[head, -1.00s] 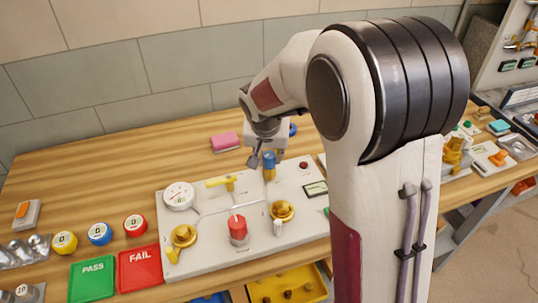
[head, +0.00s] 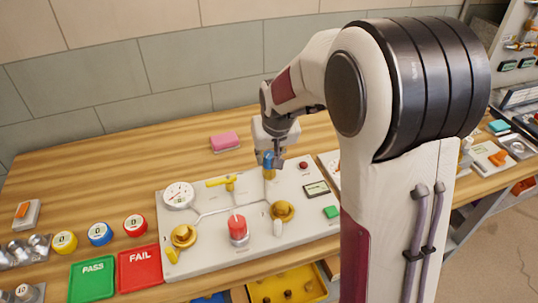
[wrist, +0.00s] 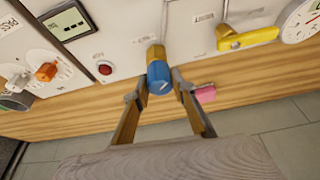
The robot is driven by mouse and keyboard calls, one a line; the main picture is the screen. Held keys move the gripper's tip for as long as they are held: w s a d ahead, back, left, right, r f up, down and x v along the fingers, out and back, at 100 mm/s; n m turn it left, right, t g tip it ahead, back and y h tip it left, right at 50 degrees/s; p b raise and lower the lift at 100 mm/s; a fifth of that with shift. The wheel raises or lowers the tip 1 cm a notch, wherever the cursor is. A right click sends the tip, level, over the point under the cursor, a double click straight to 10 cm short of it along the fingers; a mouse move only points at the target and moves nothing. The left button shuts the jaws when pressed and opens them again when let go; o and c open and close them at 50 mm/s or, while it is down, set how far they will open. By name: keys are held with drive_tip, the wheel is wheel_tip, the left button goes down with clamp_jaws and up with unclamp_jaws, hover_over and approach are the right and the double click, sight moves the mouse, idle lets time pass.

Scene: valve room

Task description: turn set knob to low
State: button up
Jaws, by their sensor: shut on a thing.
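The set knob looks to be the blue knob (head: 265,160) on a brass stem (head: 269,174) at the back of the white valve panel (head: 205,260). My gripper (head: 270,158) comes down over it from behind and is shut on it.
On the panel, a yellow lever (head: 220,182) and a gauge (head: 178,195) stand left of the knob, and a red button (head: 303,166) stands right. Two brass valves and a red cylinder (head: 238,229) are nearer. A pink block (head: 225,141) lies behind on clear wood.

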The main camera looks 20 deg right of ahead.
drive_tip(key=shift+n+y, duration=0.55)
drive_tip(key=shift+n, duration=0.85)
drive_tip(key=shift+n+y, duration=0.55)
drive_tip(key=shift+n, duration=0.85)
drive_tip(key=shift+n+g, duration=0.3)
drive_tip(key=shift+n, duration=0.2)
drive_tip(key=o, duration=1.1)
drive_tip(key=shift+r, duration=0.1)
drive_tip(key=v, duration=1.1)
drive_tip(key=shift+d+r, duration=0.25)
drive_tip(key=shift+r, duration=0.1)
drive_tip(key=shift+s, duration=0.15)
